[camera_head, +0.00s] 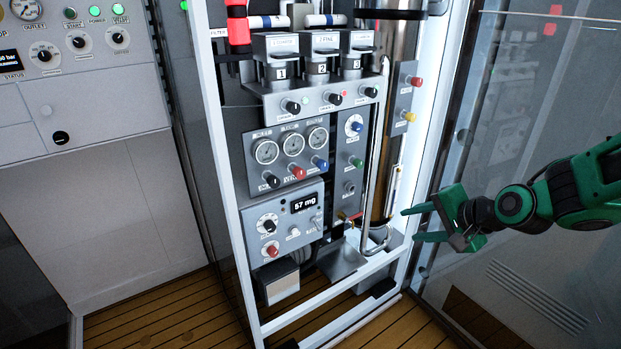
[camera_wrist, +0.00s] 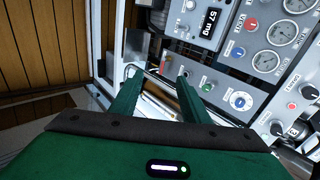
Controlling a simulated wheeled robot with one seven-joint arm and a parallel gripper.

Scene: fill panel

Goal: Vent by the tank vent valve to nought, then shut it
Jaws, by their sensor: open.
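My gripper (camera_head: 409,225) is open and empty, in front of the lower right of the white-framed panel, apart from it. In the wrist view its fingers (camera_wrist: 158,76) stand apart before the frame. Three round gauges (camera_head: 292,144) sit above a black knob (camera_head: 271,181), a red knob (camera_head: 298,172) and a blue knob (camera_head: 319,164). A narrow plate carries another blue knob (camera_head: 355,126) and a green knob (camera_head: 356,161). A side plate has a red knob (camera_head: 416,82) and a yellow knob (camera_head: 408,116).
A shiny upright cylinder (camera_head: 391,108) and a bent metal pipe (camera_head: 365,190) stand at the panel's right. A box reads 57 mg (camera_head: 304,204). Glass (camera_head: 507,240) lies beyond my arm at right. A grey cabinet (camera_head: 95,215) stands at left. Wooden floor shows below.

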